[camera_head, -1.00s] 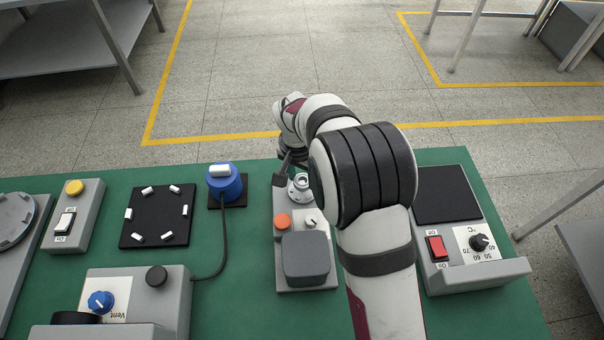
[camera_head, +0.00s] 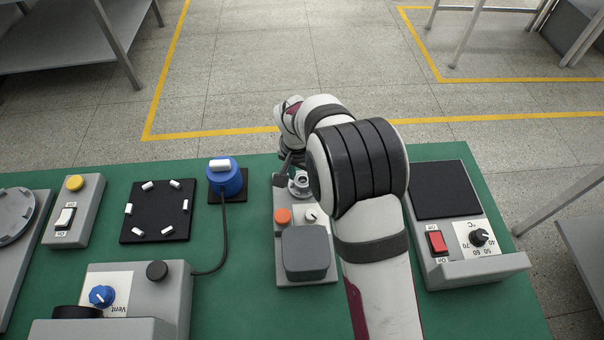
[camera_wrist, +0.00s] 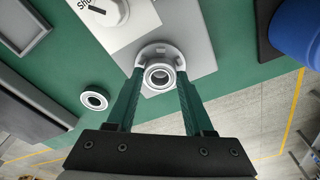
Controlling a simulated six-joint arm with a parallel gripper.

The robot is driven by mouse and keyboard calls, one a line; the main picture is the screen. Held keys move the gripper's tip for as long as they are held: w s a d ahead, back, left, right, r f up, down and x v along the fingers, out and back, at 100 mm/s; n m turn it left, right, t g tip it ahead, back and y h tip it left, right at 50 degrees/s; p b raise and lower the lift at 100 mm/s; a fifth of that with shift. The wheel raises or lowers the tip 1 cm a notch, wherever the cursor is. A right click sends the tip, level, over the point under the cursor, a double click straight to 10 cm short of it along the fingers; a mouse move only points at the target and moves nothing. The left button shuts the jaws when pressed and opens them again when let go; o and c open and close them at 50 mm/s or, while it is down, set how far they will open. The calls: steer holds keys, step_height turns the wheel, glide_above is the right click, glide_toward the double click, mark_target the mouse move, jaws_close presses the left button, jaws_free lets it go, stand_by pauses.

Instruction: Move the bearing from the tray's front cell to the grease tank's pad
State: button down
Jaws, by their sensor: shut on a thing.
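In the wrist view, my gripper (camera_wrist: 160,76) is shut on a pale ring-shaped bearing (camera_wrist: 158,67), with one dark finger on each side. The bearing is at a light round seat, apparently the pad (camera_wrist: 155,49), at the end of the grey grease tank (camera_wrist: 201,50). I cannot tell whether it rests fully there. In the head view, the grease tank (camera_head: 281,248) has an orange button, a knob and a dark grey lid. The round pad area (camera_head: 302,190) shows at its far end, beside my gripper, which is mostly hidden by my arm. The tray is not clearly identifiable.
A second ring (camera_wrist: 94,92) lies left of my gripper in the wrist view. A blue motor part (camera_head: 224,183) with a cable stands left of the tank. A black board (camera_head: 158,212) with white pieces lies farther left. A heater (camera_head: 470,270) stands right.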

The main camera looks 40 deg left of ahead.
steer(key=shift+f, duration=0.25)
steer(key=shift+c, duration=1.3)
jaws_free()
steer(key=shift+o, duration=0.3)
steer(key=shift+d, duration=0.1)
step_height(320, 180, up, 16)
steer(key=s, duration=0.2)
